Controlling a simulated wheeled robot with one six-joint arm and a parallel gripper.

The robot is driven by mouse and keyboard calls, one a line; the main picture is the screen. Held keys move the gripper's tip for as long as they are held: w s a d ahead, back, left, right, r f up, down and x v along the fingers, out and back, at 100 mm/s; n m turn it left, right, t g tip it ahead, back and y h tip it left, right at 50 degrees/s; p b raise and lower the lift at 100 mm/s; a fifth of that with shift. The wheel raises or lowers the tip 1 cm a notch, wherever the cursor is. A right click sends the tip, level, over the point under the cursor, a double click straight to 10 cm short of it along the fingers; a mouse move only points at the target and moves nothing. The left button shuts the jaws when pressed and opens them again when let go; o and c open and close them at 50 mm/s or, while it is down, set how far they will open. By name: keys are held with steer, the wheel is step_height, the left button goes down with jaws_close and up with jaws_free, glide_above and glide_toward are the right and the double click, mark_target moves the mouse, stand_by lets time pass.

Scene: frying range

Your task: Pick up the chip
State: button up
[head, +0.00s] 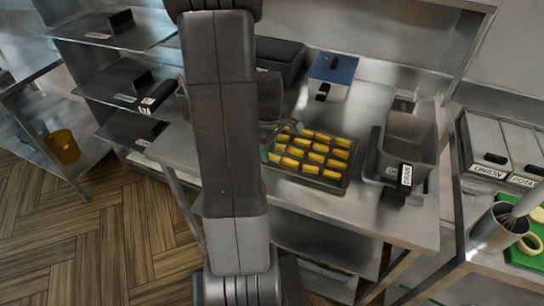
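Several yellow chips (312,153) lie in rows on a dark tray (333,188) on the steel table. Which one is meant by the chip I cannot tell. My arm stands upright across the left middle of the view and covers the table left of the tray. A small part of my gripper (272,131) shows beside the arm, at the tray's left end near the leftmost chips. Its fingertips are mostly hidden or too small to make out, so I cannot tell whether it touches a chip.
A steel container (408,135) with a black-handled label stands right of the tray. A blue-topped box (333,68) and a dark bin (281,58) stand behind. Lidded containers (487,145) and a steel cup (494,230) are on the right counter. Open floor lies at left.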

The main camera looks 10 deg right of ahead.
jaws_close()
